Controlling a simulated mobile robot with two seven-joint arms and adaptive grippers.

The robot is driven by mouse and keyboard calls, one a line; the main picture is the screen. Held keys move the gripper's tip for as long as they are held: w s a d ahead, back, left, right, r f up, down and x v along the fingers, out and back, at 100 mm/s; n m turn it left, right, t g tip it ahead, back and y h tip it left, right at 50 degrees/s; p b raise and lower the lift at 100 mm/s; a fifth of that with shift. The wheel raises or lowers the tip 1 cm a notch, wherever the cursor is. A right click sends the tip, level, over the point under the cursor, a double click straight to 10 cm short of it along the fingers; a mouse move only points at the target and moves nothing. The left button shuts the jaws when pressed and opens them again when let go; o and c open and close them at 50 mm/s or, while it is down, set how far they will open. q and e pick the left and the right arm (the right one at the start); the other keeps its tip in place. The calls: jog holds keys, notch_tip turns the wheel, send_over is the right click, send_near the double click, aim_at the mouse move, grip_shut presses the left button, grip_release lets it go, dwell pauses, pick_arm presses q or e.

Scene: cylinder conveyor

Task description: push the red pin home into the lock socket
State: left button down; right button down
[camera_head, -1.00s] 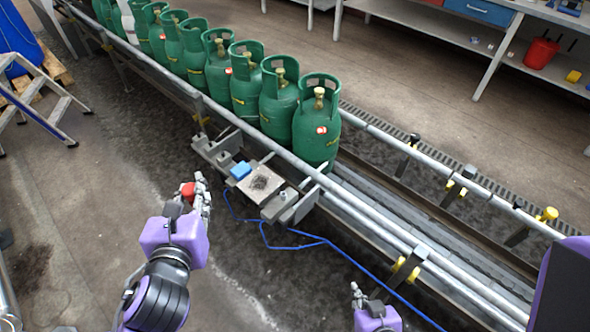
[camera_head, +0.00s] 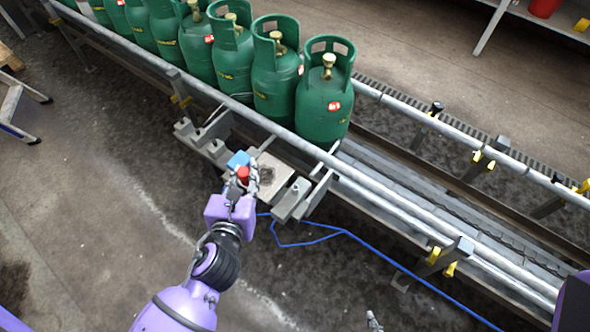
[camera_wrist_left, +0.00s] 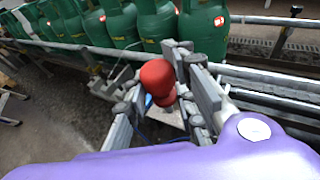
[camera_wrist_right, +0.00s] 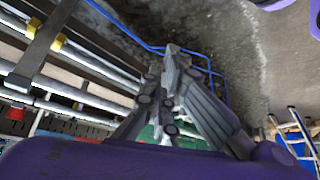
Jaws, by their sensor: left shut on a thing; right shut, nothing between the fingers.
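The red pin (camera_head: 243,173) is held in my left gripper (camera_head: 240,180), in front of the conveyor. In the left wrist view the red pin (camera_wrist_left: 158,78) sits between the fingers of my left gripper (camera_wrist_left: 160,90), over the mounting plate. A blue block (camera_head: 238,159) stands on the conveyor-side bracket, right behind the pin in the head view. I cannot make out the lock socket; the gripper and pin cover part of the bracket. My right gripper (camera_wrist_right: 168,75) is shut and empty in the right wrist view. Only its tip shows at the bottom of the head view.
Several green gas cylinders (camera_head: 325,100) stand in a row on the conveyor behind its near rail (camera_head: 270,118). A stained plate (camera_head: 276,178) and metal blocks project from the conveyor's near side. A blue hose (camera_head: 330,234) runs below on the floor.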

pick_arm(q)
jog(key=w+d+f+m+h+b, duration=0.1)
jog(key=w+d+f+b, duration=0.4)
jog(key=f, duration=0.4)
jog(key=w+d+f+m+h+b, duration=0.1)
jog(key=w+d+f+b, duration=0.4)
jog(key=f, duration=0.5)
jog(key=shift+w+d+g+h, duration=0.3)
jog(key=shift+w+d+h, duration=0.2)
jog(key=shift+w+d, duration=0.5)
notch_tip(320, 180, down, 2)
jog(key=shift+s+f+b, duration=0.1)
jog(key=shift+f+b, duration=0.05)
jog(key=shift+b, duration=0.65)
jog(key=shift+p, duration=0.5)
